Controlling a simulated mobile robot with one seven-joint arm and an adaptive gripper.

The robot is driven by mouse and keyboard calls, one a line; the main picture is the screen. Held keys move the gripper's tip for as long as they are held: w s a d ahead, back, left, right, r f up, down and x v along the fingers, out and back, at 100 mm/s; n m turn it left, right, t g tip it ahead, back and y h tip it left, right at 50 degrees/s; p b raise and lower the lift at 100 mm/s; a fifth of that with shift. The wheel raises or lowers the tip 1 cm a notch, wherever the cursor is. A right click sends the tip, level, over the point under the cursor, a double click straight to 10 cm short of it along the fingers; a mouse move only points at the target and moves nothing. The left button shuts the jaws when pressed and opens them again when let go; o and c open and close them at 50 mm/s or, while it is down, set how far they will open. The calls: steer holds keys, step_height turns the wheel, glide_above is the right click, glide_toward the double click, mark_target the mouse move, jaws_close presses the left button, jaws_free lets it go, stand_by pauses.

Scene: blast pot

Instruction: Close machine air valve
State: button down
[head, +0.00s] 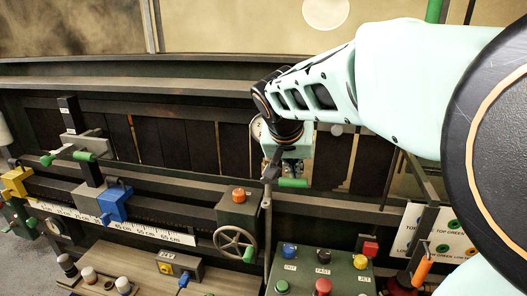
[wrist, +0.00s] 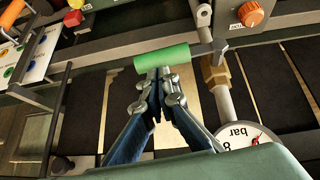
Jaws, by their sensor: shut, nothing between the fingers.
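The air valve has a green lever handle (head: 292,183) lying about level, pointing right from its pivot in the head view. In the wrist view the green handle (wrist: 160,58) crosses just beyond my fingertips, joined on the right to a metal pivot by a brass fitting (wrist: 214,74). My gripper (wrist: 159,72) is shut and empty. Its fingertips are at the middle of the handle, very close to it; I cannot tell whether they touch. In the head view my gripper (head: 291,170) is just above the handle, partly hidden by my wrist.
A round pressure gauge (wrist: 251,138) is on the valve's pipe. An orange knob (head: 238,195) and a handwheel (head: 235,243) are to the lower left, a green button panel (head: 322,272) below. Another green lever (head: 84,156) is at the far left.

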steer(key=shift+s+d+f+b, duration=0.1)
steer(key=shift+d+f+b, duration=0.1)
steer(key=shift+f+b, duration=0.75)
steer(key=shift+r, duration=0.35)
